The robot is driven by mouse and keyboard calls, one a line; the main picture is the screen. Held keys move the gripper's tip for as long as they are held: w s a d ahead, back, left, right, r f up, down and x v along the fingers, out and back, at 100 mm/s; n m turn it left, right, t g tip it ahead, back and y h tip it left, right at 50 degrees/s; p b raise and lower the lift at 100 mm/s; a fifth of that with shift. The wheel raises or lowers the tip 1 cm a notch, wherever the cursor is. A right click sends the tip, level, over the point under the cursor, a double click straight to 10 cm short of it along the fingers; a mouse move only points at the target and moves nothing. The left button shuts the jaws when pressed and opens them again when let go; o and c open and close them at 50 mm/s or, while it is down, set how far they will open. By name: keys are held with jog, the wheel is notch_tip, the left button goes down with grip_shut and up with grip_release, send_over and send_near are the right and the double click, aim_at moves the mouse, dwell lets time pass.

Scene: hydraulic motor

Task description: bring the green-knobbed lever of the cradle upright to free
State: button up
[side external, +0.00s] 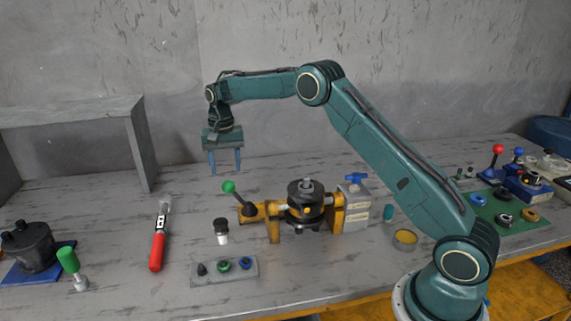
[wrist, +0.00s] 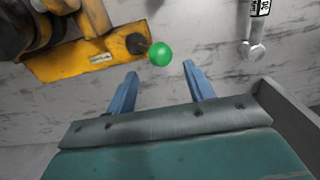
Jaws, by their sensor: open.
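The green-knobbed lever (side external: 238,195) is on the left end of the yellow cradle (side external: 273,228) in the side external view. It leans up and to the left, with its green knob at the tip. In the wrist view the green knob (wrist: 160,54) lies beyond the fingertips, beside the yellow cradle (wrist: 75,60). The cradle holds a dark motor (side external: 306,203). My gripper (side external: 226,172) points down, open and empty, above and behind the lever. Its two blue fingers (wrist: 160,70) are apart, with nothing between them and no contact with the knob.
A red-handled tool (side external: 157,250) lies left of the cradle. A black-and-white bottle (side external: 221,232) and a grey tray (side external: 225,271) with small parts stand in front. A blue-handled valve block (side external: 355,205) adjoins the cradle's right. A grey shelf (side external: 140,150) stands at left.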

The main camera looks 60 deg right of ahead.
aim_at(229, 186)
jog(key=shift+f, duration=4)
jog(key=c, duration=0.5)
jog(key=shift+a, duration=0.1)
jog(key=shift+r, duration=0.1)
jog(key=shift+s+r, duration=0.1)
